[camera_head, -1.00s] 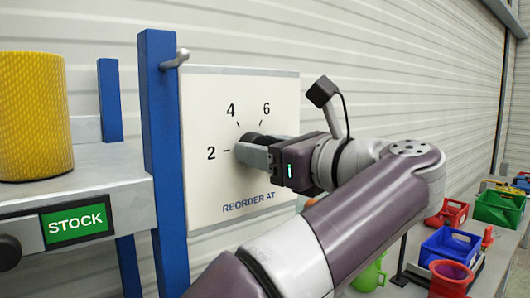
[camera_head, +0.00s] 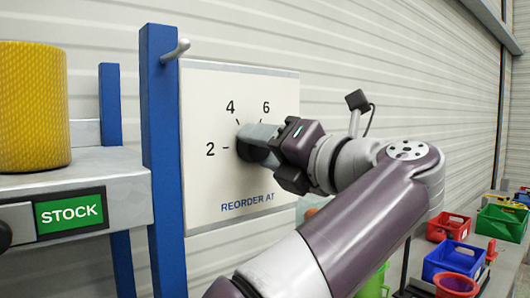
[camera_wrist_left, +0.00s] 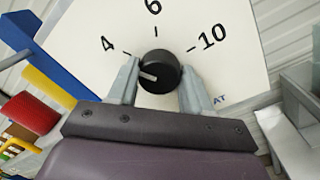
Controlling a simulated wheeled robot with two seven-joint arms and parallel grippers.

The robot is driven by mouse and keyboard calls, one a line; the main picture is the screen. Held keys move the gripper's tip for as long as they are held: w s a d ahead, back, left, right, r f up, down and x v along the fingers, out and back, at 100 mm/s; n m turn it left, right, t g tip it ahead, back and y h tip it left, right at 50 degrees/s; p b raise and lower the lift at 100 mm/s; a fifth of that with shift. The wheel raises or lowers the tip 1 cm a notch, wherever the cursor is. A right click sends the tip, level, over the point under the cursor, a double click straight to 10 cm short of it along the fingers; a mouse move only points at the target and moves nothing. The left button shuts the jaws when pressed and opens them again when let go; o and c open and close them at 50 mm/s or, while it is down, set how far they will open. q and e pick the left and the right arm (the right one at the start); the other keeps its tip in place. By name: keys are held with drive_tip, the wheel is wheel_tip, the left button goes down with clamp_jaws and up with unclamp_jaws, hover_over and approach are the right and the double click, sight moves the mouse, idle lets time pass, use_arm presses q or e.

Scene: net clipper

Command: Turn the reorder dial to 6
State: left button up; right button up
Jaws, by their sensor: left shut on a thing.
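The reorder dial is a round black knob (camera_wrist_left: 160,70) on a white panel (camera_head: 225,85) with printed numbers and tick marks. In the left wrist view a white pointer mark on the knob points left, a little below the direction of the 4 tick; the 6 (camera_wrist_left: 153,6) is above the knob and the 10 to its upper right. My left gripper (camera_head: 250,143) is shut on the knob, one finger on each side, also seen in the left wrist view (camera_wrist_left: 158,84). My right gripper is not in view.
A blue post (camera_head: 160,160) with a metal peg (camera_head: 176,51) stands left of the panel. A shelf with a STOCK label (camera_head: 69,213) holds a yellow roll (camera_head: 32,105). Coloured bins, including a blue one (camera_head: 452,259), sit on a bench at the right.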

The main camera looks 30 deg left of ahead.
use_arm(q)
drive_tip(key=m, duration=0.7)
drive_tip(key=shift+t, duration=0.3)
drive_tip(key=m, duration=0.3)
drive_tip(key=m+t+p, duration=0.1)
drive_tip(key=m, duration=0.2)
drive_tip(key=shift+s+f+h+p, duration=0.1)
drive_tip(key=shift+f+h+p, duration=0.05)
drive_tip(key=shift+h+p, duration=0.15)
drive_tip(key=shift+m, duration=0.3)
drive_tip(key=o, duration=1)
drive_tip(key=shift+o, duration=0.2)
drive_tip(key=shift+d, duration=0.1)
